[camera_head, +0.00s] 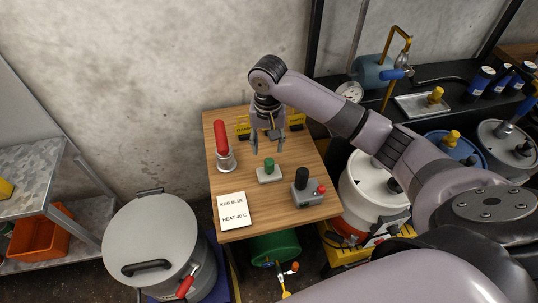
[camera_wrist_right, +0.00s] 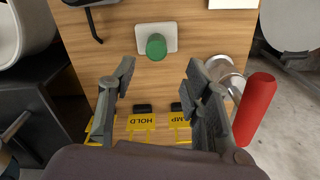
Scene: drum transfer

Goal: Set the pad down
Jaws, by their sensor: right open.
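A pale flat pad with a green knob (camera_head: 269,171) rests on the wooden table (camera_head: 240,158), near its middle. It also shows in the wrist view, with its white plate around the green knob (camera_wrist_right: 156,46). My right gripper (camera_head: 267,147) points down above the table, just behind the pad, with its fingers spread and nothing between them. In the wrist view the open fingers (camera_wrist_right: 160,76) are apart from the knob. My left gripper is not in view.
A red-handled metal piece (camera_head: 226,155) stands left on the table, and a grey box with black and red knobs (camera_head: 306,189) stands front right. A card (camera_head: 233,210) lies at the front left. Yellow HOLD markings (camera_wrist_right: 141,122) are at the back. A lidded drum (camera_head: 150,240) stands at left.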

